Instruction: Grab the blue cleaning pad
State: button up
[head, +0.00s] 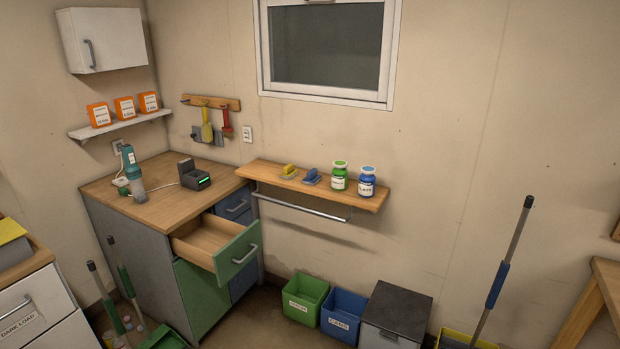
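A small blue cleaning pad (312,178) lies on the wooden wall shelf (345,197) under the window. A similar yellow pad (289,171) lies just to its left, and a jar with a green lid (339,176) stands just to its right. The blue pad appears clear of both and nothing covers it. My gripper is not in the head view.
A blue-lidded jar (367,182) stands near the shelf's right end, and a metal rail (300,206) runs below. Left of the shelf, a green drawer (237,254) stands open from the cabinet. Green (305,299) and blue (343,315) bins stand on the floor below.

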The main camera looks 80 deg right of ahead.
aim_at(312, 177)
jog(key=u, duration=0.1)
jog(key=i, duration=2.05)
jog(key=z, duration=2.55)
